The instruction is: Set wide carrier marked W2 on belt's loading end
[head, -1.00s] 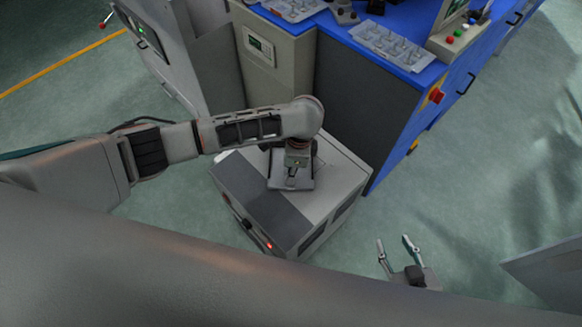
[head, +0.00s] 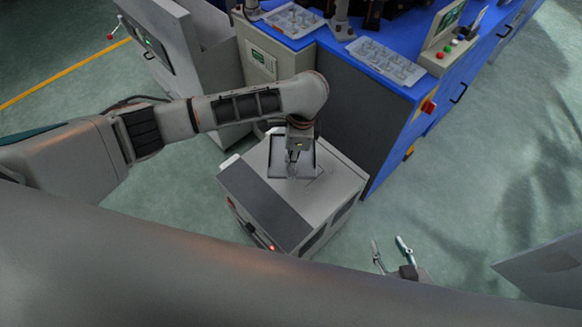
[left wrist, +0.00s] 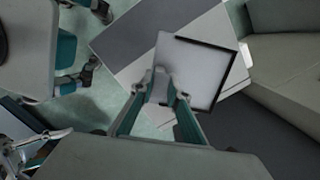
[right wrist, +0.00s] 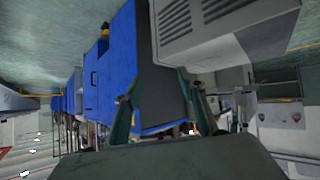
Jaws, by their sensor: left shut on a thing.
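A shallow grey tray with a dark rim (head: 279,158), taken to be the carrier, is in my left gripper (head: 293,161) over the top of a grey box-shaped unit. The tray also shows in the left wrist view (left wrist: 205,65), where the fingers (left wrist: 162,90) are shut on its near side. I cannot read a W2 mark or tell whether the tray touches the unit. My right gripper (head: 388,243) is open and empty, low over the floor at the right. I cannot identify the belt's loading end for certain.
The grey box-shaped unit (head: 262,205) has a dark top panel and a red light. Behind it is a blue bench (head: 408,88) with clear trays (head: 387,60) and a control box (head: 447,52). A grey cabinet (head: 160,45) stands at the back left.

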